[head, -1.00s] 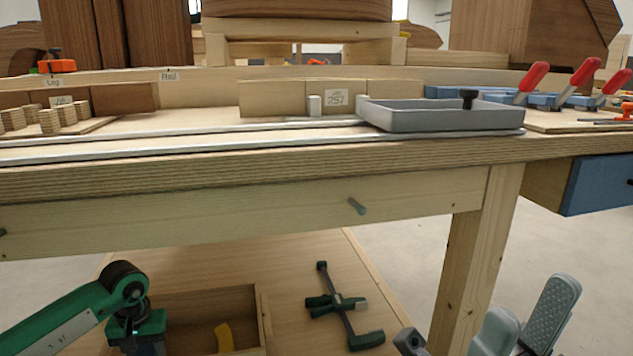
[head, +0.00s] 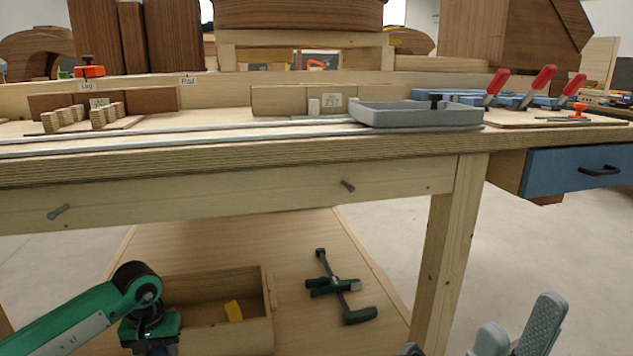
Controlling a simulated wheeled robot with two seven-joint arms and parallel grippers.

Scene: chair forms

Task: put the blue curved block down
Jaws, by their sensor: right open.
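I cannot make out a blue curved block in the head view. My right gripper (head: 515,337) is at the bottom right, its two grey fingers apart, with only floor visible between their tips. Its lower part is cut off by the picture edge. It is in front of the bench's right leg and below the bench top (head: 250,146). A green jointed arm comes in at the lower left, with no gripper fingers showing on it.
A grey tray (head: 415,118) stands on the bench, with red-handled clamps (head: 543,80) to its right. A blue drawer (head: 580,172) hangs at the right.

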